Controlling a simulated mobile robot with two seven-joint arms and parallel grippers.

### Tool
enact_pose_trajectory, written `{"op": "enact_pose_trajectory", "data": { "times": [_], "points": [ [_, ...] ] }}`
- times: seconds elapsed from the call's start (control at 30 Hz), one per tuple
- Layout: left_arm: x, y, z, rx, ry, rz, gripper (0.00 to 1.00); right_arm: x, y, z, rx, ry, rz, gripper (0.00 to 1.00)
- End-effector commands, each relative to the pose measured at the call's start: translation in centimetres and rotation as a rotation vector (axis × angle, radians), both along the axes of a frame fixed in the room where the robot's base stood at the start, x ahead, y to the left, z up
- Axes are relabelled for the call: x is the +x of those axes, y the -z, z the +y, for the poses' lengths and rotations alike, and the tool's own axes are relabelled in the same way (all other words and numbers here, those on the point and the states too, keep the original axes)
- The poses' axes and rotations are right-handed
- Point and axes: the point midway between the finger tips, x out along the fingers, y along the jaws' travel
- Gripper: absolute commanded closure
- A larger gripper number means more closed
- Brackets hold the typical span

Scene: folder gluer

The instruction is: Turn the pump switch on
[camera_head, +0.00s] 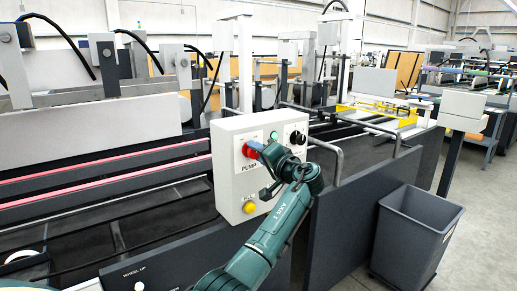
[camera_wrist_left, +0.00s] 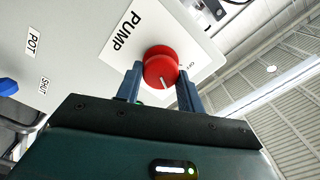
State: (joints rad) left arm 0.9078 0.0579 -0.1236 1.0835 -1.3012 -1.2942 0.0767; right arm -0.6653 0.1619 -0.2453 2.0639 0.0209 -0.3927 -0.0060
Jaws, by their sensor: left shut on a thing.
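The pump switch is a red round knob (camera_wrist_left: 160,68) on a white plate marked PUMP, in the middle of the left wrist view. In the head view the red knob (camera_head: 250,149) shows at the left of the white control box (camera_head: 226,180), partly hidden by my gripper. My left gripper (camera_head: 262,152) is at the box face. In the wrist view its two fingers (camera_wrist_left: 160,84) stand on either side of the knob, shut on it. A white line on the knob points down and slightly right. My right gripper is not in view.
The box also carries a green button (camera_head: 273,135), a black knob (camera_head: 297,137) and a yellow button (camera_head: 249,207). A bent metal rail (camera_head: 338,160) stands right of the box. A grey bin (camera_head: 415,225) stands on the floor at the right.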

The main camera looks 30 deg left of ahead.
Motion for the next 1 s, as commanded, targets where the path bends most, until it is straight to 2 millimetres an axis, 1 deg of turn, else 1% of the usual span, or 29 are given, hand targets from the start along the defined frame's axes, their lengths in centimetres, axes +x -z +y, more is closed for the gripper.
{"op": "enact_pose_trajectory", "data": {
  "times": [0.1, 0.33, 0.9, 0.93, 1.0],
  "points": [
    [0.03, -0.17, 0.00, 0.026, 0.001, 0.062, 0.85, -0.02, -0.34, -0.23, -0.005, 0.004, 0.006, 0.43],
    [0.07, -0.09, -0.04, 0.058, 0.002, 0.134, 0.85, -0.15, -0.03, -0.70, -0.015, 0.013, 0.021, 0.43],
    [0.07, 0.00, -0.05, 0.068, 0.002, 0.159, 0.85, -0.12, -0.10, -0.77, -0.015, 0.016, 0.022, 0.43],
    [0.07, 0.00, -0.05, 0.068, 0.002, 0.159, 0.60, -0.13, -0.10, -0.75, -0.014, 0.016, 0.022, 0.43],
    [0.07, 0.00, -0.05, 0.068, 0.002, 0.159, 0.54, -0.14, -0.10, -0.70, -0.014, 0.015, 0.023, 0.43]
  ]
}}
